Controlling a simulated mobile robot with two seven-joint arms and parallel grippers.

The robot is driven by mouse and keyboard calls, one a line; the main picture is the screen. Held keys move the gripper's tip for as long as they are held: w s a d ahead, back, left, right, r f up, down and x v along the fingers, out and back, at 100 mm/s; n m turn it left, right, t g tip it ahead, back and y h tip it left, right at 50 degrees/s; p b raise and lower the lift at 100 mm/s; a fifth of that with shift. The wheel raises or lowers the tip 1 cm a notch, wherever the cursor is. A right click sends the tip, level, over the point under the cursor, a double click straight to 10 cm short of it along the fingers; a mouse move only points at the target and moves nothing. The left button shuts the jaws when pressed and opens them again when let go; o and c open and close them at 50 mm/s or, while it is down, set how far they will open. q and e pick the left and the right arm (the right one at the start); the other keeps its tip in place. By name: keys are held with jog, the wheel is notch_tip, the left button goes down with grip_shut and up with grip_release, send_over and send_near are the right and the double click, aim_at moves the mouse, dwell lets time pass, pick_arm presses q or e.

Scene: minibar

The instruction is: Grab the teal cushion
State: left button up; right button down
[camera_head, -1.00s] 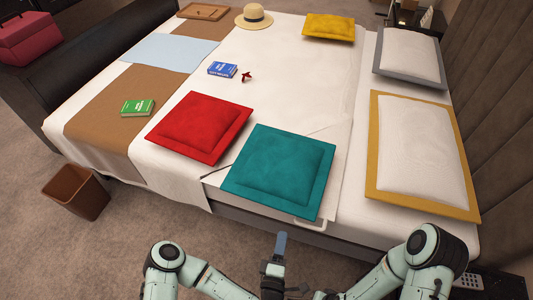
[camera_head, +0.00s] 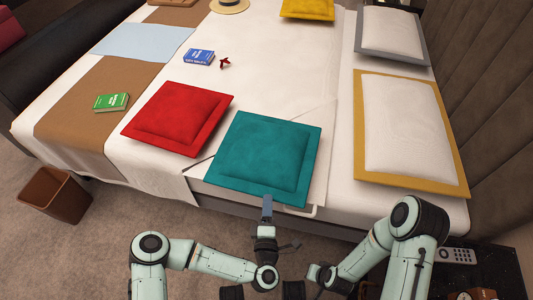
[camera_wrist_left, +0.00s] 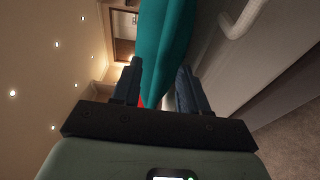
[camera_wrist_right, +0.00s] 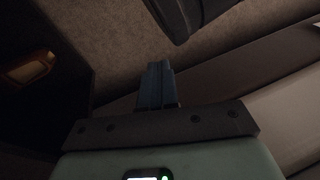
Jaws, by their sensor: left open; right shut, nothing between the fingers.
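The teal cushion (camera_head: 262,155) lies flat at the near edge of the bed, right of the red cushion (camera_head: 178,118). My left gripper (camera_head: 267,207) is at the teal cushion's near edge. In the left wrist view my left gripper (camera_wrist_left: 158,85) is open, and the teal cushion's edge (camera_wrist_left: 165,40) shows ahead between and beyond its fingers. I cannot tell whether they touch the cushion. In the right wrist view my right gripper (camera_wrist_right: 156,84) is shut and empty, low beside the bed over the carpet. Its fingers are not clear in the head view.
The bed (camera_head: 285,60) also holds a yellow cushion (camera_head: 308,8), two white pillows, a blue book (camera_head: 199,57) and a green book (camera_head: 111,102). A pale bar (camera_wrist_left: 243,18) runs along the bed side near the left gripper. A nightstand with a remote (camera_head: 455,255) is at right.

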pick_arm(q)
jog(key=w, duration=0.3)
jog(key=shift+w+d+f+b, duration=0.15)
jog(key=shift+w+b, duration=0.1)
jog(key=shift+b, duration=0.15)
pick_arm(e)
jog(key=shift+s+d+f+g, duration=0.2)
jog(key=shift+s+f+g, duration=0.3)
jog(key=shift+s+f, duration=0.7)
pick_arm(q)
grip_shut()
pick_arm(e)
jog(key=shift+r, duration=0.1)
